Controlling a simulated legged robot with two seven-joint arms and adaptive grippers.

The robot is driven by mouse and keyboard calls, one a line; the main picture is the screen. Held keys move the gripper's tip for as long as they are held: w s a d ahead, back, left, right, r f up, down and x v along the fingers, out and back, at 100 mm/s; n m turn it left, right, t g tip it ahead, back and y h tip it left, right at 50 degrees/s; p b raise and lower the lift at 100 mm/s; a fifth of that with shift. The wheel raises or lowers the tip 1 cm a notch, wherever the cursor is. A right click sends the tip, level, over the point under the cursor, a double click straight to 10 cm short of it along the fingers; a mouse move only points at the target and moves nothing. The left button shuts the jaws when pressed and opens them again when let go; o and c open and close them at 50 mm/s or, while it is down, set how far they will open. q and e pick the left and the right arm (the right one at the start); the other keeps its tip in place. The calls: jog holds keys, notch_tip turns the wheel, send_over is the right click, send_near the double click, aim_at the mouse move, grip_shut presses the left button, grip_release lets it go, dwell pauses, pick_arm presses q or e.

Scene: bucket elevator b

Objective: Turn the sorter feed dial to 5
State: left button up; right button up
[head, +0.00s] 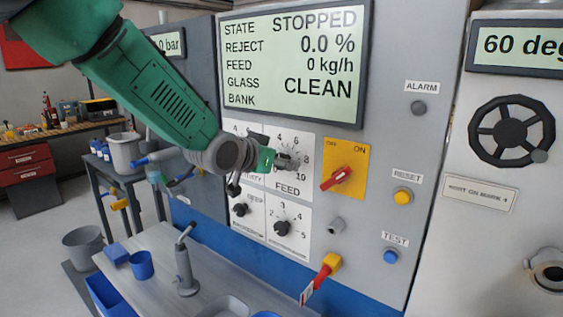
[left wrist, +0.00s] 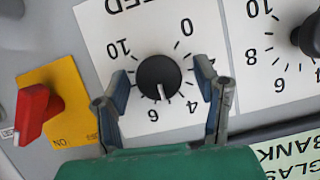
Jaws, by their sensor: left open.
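The feed dial (left wrist: 158,77) is a round black knob with a white pointer line on a white scale plate marked 0 to 10. In the left wrist view the scale appears turned over, and the pointer aims down between 4 and 6, seemingly nearer the 6. My left gripper (left wrist: 164,84) is open, with one finger on each side of the knob and visible gaps between fingers and knob. In the head view my left gripper (head: 284,162) covers the dial above the FEED label (head: 288,189). My right gripper is in neither view.
The display (head: 292,62) reads STOPPED, feed 0 kg/h, CLEAN. A red switch on a yellow plate (head: 356,163) is just right of the dial. A neighbouring dial plate (left wrist: 275,45) lies close to the gripper. Smaller dials (head: 283,228) sit below; a bench (head: 225,265) stands in front.

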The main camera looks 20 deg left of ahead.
pick_arm(q)
jog(key=v, duration=1.1)
jog(key=shift+s, duration=0.2)
jog(key=shift+a, duration=0.1)
